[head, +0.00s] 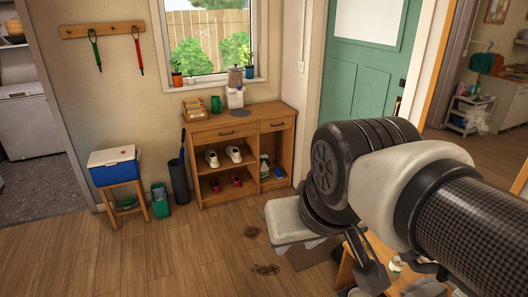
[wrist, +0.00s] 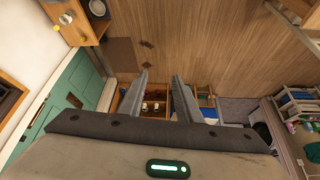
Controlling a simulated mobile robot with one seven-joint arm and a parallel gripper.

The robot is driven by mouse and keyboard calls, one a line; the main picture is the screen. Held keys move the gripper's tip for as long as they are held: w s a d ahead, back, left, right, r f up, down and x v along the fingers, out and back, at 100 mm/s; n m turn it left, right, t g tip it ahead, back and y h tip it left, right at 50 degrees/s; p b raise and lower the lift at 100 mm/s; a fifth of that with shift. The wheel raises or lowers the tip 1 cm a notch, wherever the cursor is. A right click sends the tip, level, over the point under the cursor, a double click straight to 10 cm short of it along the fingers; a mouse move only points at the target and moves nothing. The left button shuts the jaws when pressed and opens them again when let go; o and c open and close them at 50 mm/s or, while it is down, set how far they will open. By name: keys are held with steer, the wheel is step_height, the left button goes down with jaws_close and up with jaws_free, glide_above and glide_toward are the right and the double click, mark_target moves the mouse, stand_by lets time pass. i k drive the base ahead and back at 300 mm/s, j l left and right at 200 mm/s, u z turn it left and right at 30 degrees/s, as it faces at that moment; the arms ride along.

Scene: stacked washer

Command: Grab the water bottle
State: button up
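I cannot make out a water bottle for certain in either view. A small appliance or dispenser with a tan upper part (head: 236,85) stands on the wooden cabinet (head: 214,135) under the window, beside a green mug (head: 216,104). My gripper (wrist: 161,74) is open in the wrist view, with two grey fingers apart and nothing between them. It hangs above the floor, away from the cabinet. In the head view my arm fills the right side and hides part of the floor and a low wooden bench (head: 352,257).
A blue and white cooler (head: 113,165) sits on a stool left of the cabinet. A dark umbrella stand (head: 179,180) and a green bin (head: 160,200) are on the floor. Shoes fill the cabinet shelves. A green door (head: 365,70) is to the right. The left floor is clear.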

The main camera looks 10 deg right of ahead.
mark_target(395, 268)
steer(key=i+z, duration=0.35)
steer(key=i+j+z, duration=0.1)
steer(key=i+z, duration=0.3)
steer(key=i+j+z, duration=0.35)
steer(key=i+z, duration=0.5)
steer(key=z, duration=0.2)
steer(key=i+z, duration=0.2)
steer(key=z, duration=0.15)
